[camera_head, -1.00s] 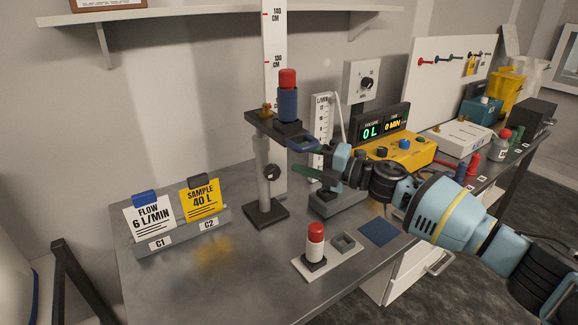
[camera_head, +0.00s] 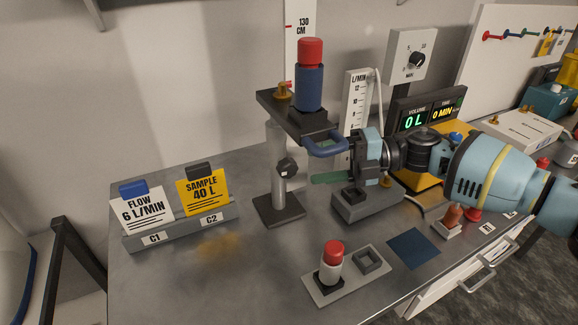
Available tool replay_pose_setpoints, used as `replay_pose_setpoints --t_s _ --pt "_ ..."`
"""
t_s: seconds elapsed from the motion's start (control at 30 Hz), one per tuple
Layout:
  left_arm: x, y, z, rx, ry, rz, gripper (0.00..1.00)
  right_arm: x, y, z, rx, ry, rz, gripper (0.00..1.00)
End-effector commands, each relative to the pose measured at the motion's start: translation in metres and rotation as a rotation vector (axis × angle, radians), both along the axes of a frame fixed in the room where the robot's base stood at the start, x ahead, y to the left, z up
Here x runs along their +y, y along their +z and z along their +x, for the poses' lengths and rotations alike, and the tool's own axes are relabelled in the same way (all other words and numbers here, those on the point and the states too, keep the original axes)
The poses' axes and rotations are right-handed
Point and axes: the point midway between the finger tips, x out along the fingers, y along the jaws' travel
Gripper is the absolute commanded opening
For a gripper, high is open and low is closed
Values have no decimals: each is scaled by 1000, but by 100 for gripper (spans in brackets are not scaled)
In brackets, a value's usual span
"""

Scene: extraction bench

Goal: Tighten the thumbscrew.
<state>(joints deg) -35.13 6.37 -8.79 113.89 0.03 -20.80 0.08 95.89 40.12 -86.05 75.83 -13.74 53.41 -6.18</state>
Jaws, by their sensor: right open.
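A brass screw-like part (camera_head: 283,91), which looks like the thumbscrew, sits on the left side of the dark platform (camera_head: 268,103) at the top of a stand. A black knob (camera_head: 287,167) is on the stand's grey column (camera_head: 276,190). A blue canister with a red cap (camera_head: 309,78) stands upright on the platform. My right gripper (camera_head: 345,163) is open, to the right of the column and below the platform, apart from the brass part. It is close to a blue loop handle (camera_head: 325,146); I cannot tell whether they touch. My left gripper is not in view.
A holder with two cards (camera_head: 180,228) stands at the left. The display unit (camera_head: 430,112) and flow gauge (camera_head: 355,95) stand behind my right arm. The front left bench is clear.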

Motion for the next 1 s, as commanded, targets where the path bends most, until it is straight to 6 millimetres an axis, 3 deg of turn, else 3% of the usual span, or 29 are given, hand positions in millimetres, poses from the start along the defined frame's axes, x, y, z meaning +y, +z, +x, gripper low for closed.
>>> replay_pose_setpoints --t_s 0.43,0.87,1.0 --pt "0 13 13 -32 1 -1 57 61 -7 0 -3 0 0 57" --pt "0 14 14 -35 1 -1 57 70 -10 0 -1 -1 -1 57" --pt "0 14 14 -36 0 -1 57 70 -10 0 -1 -1 0 39"
